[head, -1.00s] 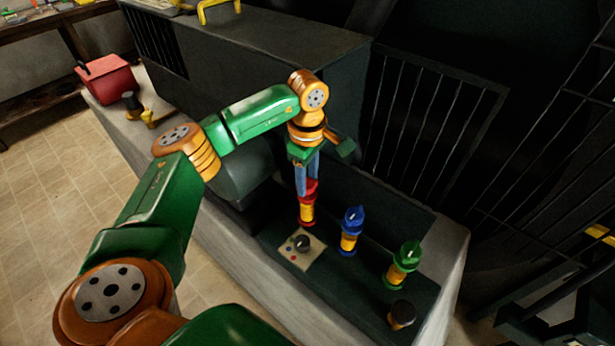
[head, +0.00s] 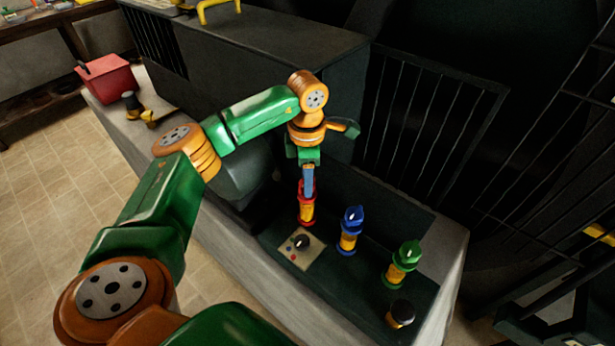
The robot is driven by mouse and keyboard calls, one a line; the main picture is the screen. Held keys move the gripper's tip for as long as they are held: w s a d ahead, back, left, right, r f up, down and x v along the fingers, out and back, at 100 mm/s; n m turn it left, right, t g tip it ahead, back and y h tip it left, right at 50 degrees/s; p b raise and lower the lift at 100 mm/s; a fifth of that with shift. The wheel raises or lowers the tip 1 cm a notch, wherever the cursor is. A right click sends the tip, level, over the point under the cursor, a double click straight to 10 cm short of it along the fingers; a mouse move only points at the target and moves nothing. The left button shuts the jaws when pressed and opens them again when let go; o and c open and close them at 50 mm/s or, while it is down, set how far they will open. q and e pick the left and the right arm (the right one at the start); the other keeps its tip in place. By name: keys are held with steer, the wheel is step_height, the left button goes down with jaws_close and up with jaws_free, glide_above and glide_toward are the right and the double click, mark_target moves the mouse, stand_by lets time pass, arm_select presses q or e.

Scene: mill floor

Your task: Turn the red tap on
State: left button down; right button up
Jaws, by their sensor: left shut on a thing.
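The red tap (head: 306,210) stands upright on the dark bench top, with a yellow band round its body and a red top. My left gripper (head: 308,184) points down over it from above and is shut on its red top; the fingers hide part of that top. The blue tap (head: 350,231) and the green tap (head: 404,263) stand in a row to the right of the red one, apart from the gripper. My right gripper is not in view.
A pale panel with a black knob (head: 290,253) lies in front of the red tap. A black-topped knob (head: 401,313) is at the bench's front right. A dark cabinet (head: 262,55) and barred guard (head: 430,130) stand behind. A red box (head: 106,80) is far left.

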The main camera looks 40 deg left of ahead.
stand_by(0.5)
arm_select(q)
steer(key=shift+c, duration=1.9)
jaws_free()
steer(key=shift+r, duration=0.1)
step_height(320, 180, up, 7)
steer(key=shift+b, duration=0.6)
